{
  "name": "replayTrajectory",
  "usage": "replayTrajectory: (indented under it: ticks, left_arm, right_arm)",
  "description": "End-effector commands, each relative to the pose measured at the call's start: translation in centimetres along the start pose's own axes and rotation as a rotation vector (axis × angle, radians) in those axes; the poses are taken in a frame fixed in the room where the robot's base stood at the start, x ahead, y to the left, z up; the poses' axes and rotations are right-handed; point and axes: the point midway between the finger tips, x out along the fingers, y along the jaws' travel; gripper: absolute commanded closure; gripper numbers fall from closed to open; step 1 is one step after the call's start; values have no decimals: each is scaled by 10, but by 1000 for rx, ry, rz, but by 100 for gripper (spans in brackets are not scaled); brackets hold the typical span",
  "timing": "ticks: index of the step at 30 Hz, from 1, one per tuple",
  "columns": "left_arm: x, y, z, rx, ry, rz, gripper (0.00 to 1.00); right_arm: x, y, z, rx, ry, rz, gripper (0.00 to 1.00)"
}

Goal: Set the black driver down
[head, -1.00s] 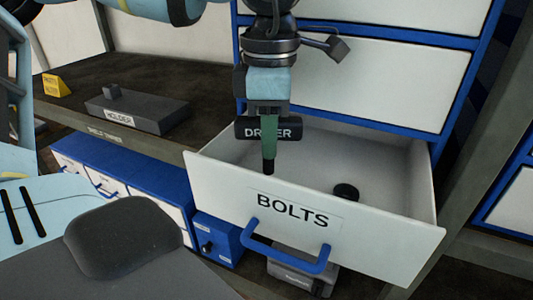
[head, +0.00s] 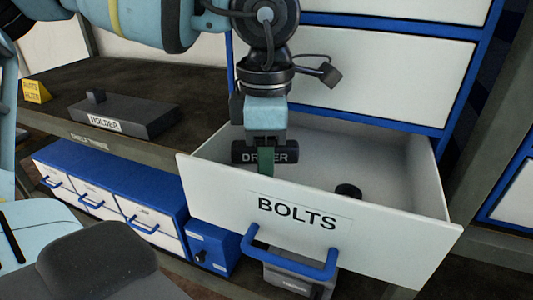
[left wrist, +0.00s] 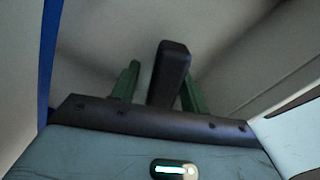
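The black driver (head: 250,153) has a short bar-shaped body lying level, with white lettering. It is inside the open BOLTS drawer (head: 292,215), close under the palm of my left gripper (head: 266,166). In the left wrist view the driver (left wrist: 170,68) lies between the two green fingers of my left gripper (left wrist: 160,92). A gap shows between it and the left finger, and the right finger is close beside it, so the fingers look open around it. My right gripper is not in view.
A small black round object (head: 347,191) lies in the drawer, right of the driver. The drawer's right side is otherwise clear. A grey block labelled HOLDER (head: 135,115) and a yellow block (head: 37,91) stand on the shelf. Blue-framed small drawers (head: 110,195) sit below.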

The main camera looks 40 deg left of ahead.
Motion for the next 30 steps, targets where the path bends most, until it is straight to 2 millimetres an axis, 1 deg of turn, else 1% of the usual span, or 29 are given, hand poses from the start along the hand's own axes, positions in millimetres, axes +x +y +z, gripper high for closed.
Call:
replayTrajectory:
  ticks: [8, 11, 13, 17, 24, 30]
  left_arm:
    - [-1, 0, 0, 0, -1, 1, 55]
    - [-6, 0, 0, 0, -3, 3, 55]
    - [-12, 0, 1, 0, -4, 3, 55]
    - [-34, 0, 1, -1, -3, 4, 55]
    - [-82, 1, 1, -2, -2, 3, 55]
    - [-112, 1, 1, 0, -1, 2, 55]
  right_arm:
    - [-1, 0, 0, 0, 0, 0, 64]
    - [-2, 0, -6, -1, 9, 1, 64]
    - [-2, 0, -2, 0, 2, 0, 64]
    - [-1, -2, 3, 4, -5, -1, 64]
    - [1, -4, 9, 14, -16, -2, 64]
    - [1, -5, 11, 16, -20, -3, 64]
